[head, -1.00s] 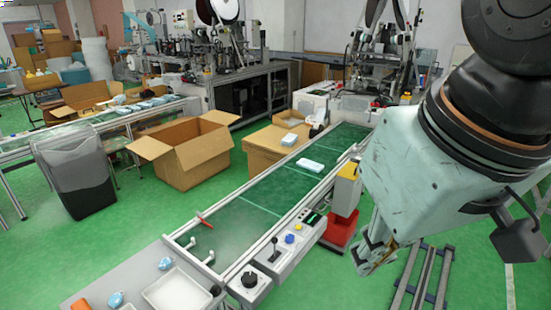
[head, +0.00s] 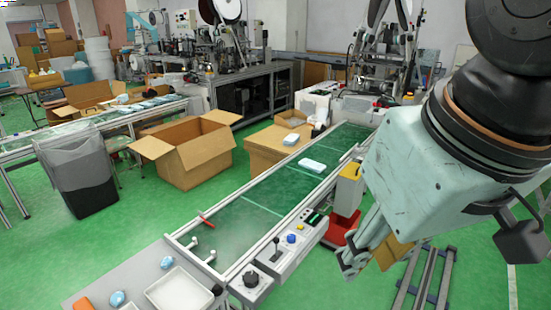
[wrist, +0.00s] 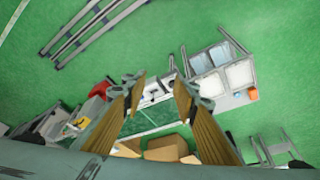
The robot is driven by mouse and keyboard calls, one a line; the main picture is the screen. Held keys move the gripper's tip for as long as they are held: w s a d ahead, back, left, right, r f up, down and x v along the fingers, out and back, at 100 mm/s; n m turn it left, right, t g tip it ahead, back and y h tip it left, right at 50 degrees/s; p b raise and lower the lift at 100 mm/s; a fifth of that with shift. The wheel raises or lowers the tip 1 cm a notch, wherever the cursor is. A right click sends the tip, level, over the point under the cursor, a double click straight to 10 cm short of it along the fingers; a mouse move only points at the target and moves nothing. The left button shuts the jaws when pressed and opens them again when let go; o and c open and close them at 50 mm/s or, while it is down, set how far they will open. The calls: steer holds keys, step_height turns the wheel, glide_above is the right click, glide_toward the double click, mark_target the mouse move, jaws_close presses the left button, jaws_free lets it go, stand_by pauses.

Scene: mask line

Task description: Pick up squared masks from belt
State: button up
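A pale blue squared mask pack (head: 312,165) lies flat on the green belt (head: 285,185), toward its far half. My gripper (head: 358,270) is to the right of the belt in the head view, beyond the control panel, apart from the mask. In the wrist view my gripper (wrist: 157,90) shows two fingers spread wide with nothing between them. The belt (wrist: 150,120) shows between the fingers there; I cannot make out the mask in that view.
A white tray (head: 180,298) and small blue masks (head: 117,299) sit at the belt's front end. Cardboard boxes (head: 190,155) stand behind the belt. Metal rails (head: 428,282) lie on the floor at right.

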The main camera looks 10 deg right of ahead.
steer(key=o, duration=1.2)
steer(key=shift+o, duration=0.2)
